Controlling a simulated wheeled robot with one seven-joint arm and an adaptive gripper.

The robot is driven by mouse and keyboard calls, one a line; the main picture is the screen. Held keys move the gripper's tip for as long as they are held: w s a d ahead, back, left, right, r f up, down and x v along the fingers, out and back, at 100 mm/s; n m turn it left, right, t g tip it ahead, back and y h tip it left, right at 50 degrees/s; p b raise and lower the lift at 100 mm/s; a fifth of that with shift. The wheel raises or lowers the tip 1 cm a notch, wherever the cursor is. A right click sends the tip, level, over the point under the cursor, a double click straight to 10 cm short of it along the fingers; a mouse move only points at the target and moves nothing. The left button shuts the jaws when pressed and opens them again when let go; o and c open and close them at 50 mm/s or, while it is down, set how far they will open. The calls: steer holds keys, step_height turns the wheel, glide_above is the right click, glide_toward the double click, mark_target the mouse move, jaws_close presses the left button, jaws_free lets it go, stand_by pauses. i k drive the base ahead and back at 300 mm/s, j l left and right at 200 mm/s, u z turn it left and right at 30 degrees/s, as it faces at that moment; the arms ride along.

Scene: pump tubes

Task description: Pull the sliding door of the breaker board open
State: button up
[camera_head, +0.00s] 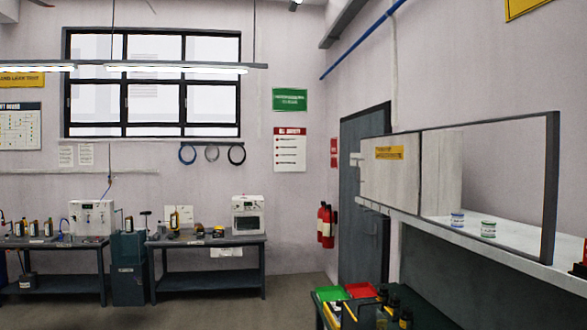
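No board clearly marked as a breaker board can be made out. On the right is a long wall-side unit with a pale panel (378,188) bearing a yellow label (390,153). Next to it is a large dark-edged frame (551,190), through which the inside and a white shelf (510,250) show. I cannot tell whether the panel or the frame slides, or whether the frame holds a clear pane. My gripper is not in view.
A grey door (362,180) and red fire extinguishers (326,226) are beyond the unit. Green (332,294) and red (361,290) bins and dark bottles sit low in front. Benches with equipment (207,242) line the back wall. The floor (290,305) between is clear.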

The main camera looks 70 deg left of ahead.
mark_target(390, 164)
steer(key=u, duration=1.95)
steer(key=i+j+u, duration=0.2)
steer(key=i+j, duration=0.15)
steer(key=i, duration=0.15)
steer(key=i+j+u, duration=0.15)
steer(key=i+j, duration=0.15)
steer(key=i, duration=0.25)
steer(key=i+j+u, duration=0.2)
steer(key=i, duration=0.3)
steer(key=i+j+u, duration=0.2)
steer(key=i, duration=0.35)
steer(key=i+z, duration=0.1)
steer(key=i, duration=0.8)
steer(key=i+j+z, duration=0.1)
steer(key=i, duration=0.75)
